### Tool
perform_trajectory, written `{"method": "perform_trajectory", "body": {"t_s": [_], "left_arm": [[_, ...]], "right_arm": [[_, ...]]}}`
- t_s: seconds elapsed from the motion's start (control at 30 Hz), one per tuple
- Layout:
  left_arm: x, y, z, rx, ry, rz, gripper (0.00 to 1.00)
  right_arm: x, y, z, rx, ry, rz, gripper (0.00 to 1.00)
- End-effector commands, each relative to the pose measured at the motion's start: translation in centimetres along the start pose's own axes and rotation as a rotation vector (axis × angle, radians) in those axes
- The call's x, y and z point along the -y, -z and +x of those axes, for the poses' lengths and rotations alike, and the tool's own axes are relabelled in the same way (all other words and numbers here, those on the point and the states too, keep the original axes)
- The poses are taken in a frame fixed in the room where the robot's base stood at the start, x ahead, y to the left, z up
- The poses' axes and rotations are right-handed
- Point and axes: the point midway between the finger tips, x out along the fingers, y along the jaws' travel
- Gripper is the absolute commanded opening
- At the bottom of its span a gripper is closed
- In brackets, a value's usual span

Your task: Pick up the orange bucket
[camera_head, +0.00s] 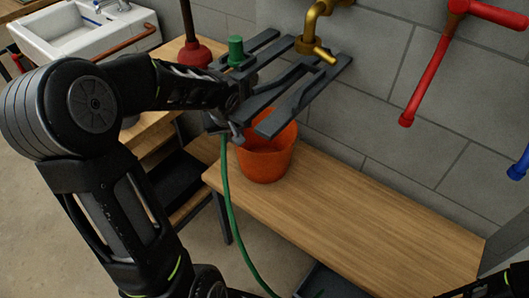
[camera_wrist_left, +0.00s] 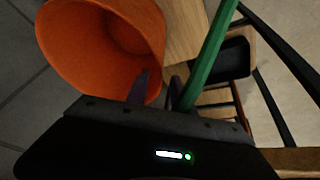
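The orange bucket (camera_head: 266,158) stands upright on the wooden bench under the brass tap, its upper part partly hidden by the dark grey rack. My left gripper (camera_head: 234,135) is at the bucket's left rim. In the left wrist view the bucket (camera_wrist_left: 100,40) fills the upper left, and my left gripper's fingers (camera_wrist_left: 161,76) are apart. One finger overlaps the bucket's mouth and the other is outside, with the rim between them. I cannot tell whether they touch the rim. My right gripper is not clearly seen.
The dark rack (camera_head: 303,90) with the brass tap (camera_head: 318,28) hangs close above the bucket. A green hose (camera_head: 228,190) hangs beside my left gripper. A red plunger (camera_head: 195,52) and white sink (camera_head: 85,32) are at left. The bench (camera_head: 340,215) is clear to the right.

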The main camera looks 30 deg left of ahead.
Motion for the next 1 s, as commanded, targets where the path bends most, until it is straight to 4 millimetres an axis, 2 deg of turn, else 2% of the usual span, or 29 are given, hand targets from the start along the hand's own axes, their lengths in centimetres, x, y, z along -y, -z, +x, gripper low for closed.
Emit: {"method": "perform_trajectory", "body": {"t_s": [0.37,0.7,1.0], "left_arm": [[0.0,0.0,0.6,0.001,0.0,0.0,0.29],[-0.1,0.2,5.0,0.003,0.0,0.001,0.29],[-0.1,0.3,5.5,-0.001,-0.001,0.0,0.29]], "right_arm": [[0.0,0.0,0.1,0.0,0.0,0.0,0.36],[-0.2,0.0,0.5,0.0,0.0,0.0,0.36],[-0.2,0.0,0.5,0.0,0.0,0.0,0.36]]}}
